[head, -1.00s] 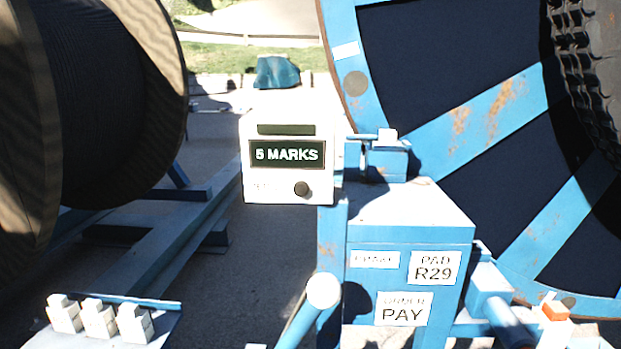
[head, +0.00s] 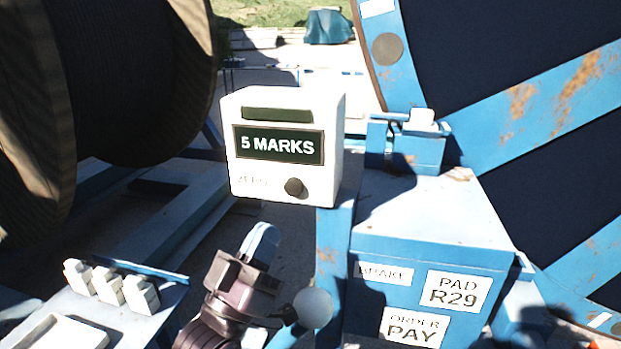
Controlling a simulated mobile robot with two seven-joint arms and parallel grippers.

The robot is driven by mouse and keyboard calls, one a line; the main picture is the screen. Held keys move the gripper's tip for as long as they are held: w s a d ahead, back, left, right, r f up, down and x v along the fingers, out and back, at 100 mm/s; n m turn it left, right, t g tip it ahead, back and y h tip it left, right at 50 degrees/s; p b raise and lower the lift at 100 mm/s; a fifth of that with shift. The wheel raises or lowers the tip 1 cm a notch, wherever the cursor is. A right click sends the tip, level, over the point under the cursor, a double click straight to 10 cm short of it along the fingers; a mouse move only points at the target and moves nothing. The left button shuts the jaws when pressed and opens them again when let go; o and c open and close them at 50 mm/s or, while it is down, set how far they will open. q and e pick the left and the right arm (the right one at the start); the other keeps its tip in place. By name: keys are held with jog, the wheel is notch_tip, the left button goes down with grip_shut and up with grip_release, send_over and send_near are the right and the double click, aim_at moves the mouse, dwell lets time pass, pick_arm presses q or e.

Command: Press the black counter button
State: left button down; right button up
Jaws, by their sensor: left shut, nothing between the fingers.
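The black counter button (head: 293,187) is a small round knob low on the front of the white counter box (head: 252,174). The counter's dark display (head: 279,145) reads "5 MARKS", and faint lettering like "ZERO" stands left of the button. My left gripper (head: 262,243) is below the counter and a little left of the button, pointing up, apart from both. Its fingers are shut with nothing between them. Nothing covers the button. My right gripper is not in view.
A blue cabinet (head: 430,245) with "BRAKE", "PAD R29" and "ORDER PAY" labels is at right. White blocks (head: 108,287) sit on a panel at lower left. Large reels (head: 125,85) flank the counter.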

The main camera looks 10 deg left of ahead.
aim_at(294, 187)
pick_arm(q)
jog(key=w+r+n+t+b, duration=0.1)
jog(key=w, duration=0.7)
jog(key=shift+w+r, duration=0.15)
jog(key=shift+w, duration=0.05)
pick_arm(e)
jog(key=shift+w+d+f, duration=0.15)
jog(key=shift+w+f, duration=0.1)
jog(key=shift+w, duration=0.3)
pick_arm(q)
jog(key=shift+d, duration=0.1)
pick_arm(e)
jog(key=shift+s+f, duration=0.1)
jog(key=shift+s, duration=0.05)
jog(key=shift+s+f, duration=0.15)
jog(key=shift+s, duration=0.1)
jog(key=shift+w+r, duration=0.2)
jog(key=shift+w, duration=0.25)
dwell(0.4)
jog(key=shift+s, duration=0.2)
